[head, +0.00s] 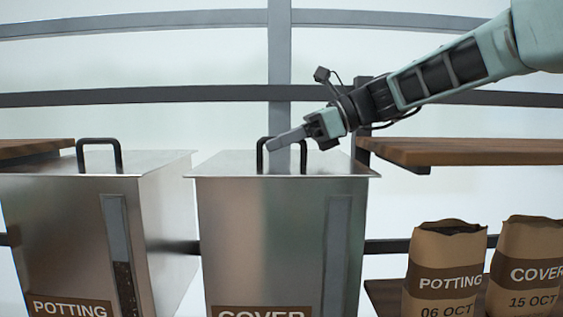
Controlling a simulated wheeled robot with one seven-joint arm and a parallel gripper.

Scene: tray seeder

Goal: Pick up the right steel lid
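The right steel lid (225,166) lies flat on the steel bin labelled COVER (260,230). Its black arch handle (260,158) stands up from the middle of the lid. My gripper (275,142) comes in from the upper right, and its grey fingers overlap the top of this handle in the picture. I cannot tell whether they touch it or whether they are open or shut. The left steel lid (140,163), with a similar black handle (84,155), lies on the bin labelled POTTING (60,230).
A wooden shelf (470,152) is at right, below my arm. Paper bags labelled POTTING (445,265) and COVER (525,265) stand on a lower shelf. A dark post (362,120) rises behind the right lid. Another wooden shelf (30,147) is at far left.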

